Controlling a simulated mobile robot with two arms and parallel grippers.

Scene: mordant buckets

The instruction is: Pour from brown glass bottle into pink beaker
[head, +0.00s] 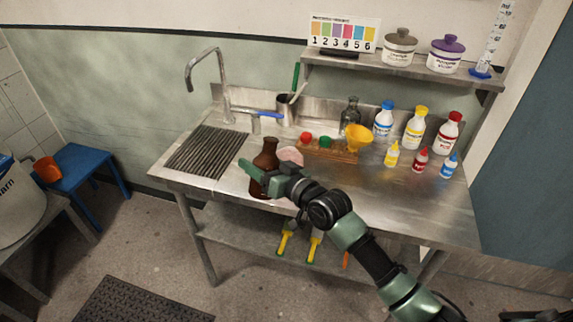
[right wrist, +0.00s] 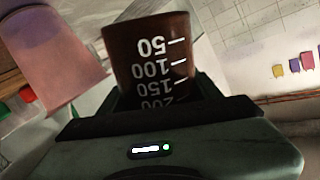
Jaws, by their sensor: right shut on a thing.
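The brown glass bottle (head: 268,153) stands about upright near the front edge of the steel bench, its neck up. My right gripper (head: 262,171) is shut on its body. In the right wrist view the bottle (right wrist: 150,55) shows white volume marks, upside down, between the jaws. I cannot tell whether its base touches the bench. The pink beaker (head: 291,155) is just behind and right of the bottle, partly hidden by my gripper. It also shows in the right wrist view (right wrist: 60,55) at the left, apart from the bottle. My left gripper is not in view.
A wooden rack (head: 335,152) with red and green caps and a yellow funnel (head: 358,137) stands behind the beaker. Several capped bottles stand to the right. A ribbed drainer (head: 207,150) and tap (head: 222,85) are at the left. The bench's right front is clear.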

